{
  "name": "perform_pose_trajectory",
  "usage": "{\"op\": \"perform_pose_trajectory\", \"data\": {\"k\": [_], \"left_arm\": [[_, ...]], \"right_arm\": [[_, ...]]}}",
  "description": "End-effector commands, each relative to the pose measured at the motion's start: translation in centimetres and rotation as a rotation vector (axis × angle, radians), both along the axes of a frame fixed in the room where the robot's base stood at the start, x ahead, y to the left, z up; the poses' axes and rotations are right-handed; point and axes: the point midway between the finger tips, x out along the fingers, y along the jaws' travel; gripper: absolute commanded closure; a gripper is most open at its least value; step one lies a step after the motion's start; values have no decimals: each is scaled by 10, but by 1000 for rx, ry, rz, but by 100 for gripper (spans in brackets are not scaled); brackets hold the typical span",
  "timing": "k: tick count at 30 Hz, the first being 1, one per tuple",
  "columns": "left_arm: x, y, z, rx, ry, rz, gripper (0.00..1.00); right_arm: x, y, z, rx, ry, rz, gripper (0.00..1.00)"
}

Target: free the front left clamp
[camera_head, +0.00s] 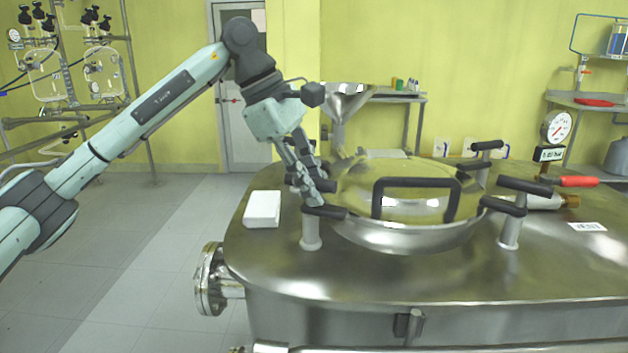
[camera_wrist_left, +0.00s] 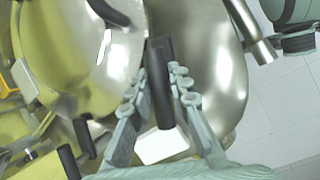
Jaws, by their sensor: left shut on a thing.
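The front left clamp (camera_head: 311,234) is a metal post with a black handle, standing at the left front edge of the round, shiny lid (camera_head: 405,232). My left gripper (camera_head: 316,199) reaches down from above and is shut on the black handle. In the left wrist view the black handle (camera_wrist_left: 160,70) lies between the two fingers of my left gripper (camera_wrist_left: 164,82). Part of the handle is hidden by the fingers in the head view. My right gripper is in neither view.
A black lid handle (camera_head: 416,183) rises from the lid. Another clamp (camera_head: 508,232) stands at the front right and one (camera_head: 487,146) at the back right. A white box (camera_head: 262,209) lies left of the gripper. A pressure gauge (camera_head: 556,127) stands at the right.

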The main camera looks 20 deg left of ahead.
Motion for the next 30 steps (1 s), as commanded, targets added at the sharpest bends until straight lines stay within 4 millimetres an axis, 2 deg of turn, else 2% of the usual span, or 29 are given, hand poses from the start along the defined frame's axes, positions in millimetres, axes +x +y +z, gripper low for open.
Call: {"op": "perform_pose_trajectory", "data": {"k": [15, 22, 30], "left_arm": [[0, 3, 2, 3, -3, -413, 100], [0, 4, 2, 3, -4, -511, 100], [0, 4, 2, 3, -7, -553, 100]], "right_arm": [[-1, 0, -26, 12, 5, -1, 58], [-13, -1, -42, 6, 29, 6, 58], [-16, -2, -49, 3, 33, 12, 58]]}}
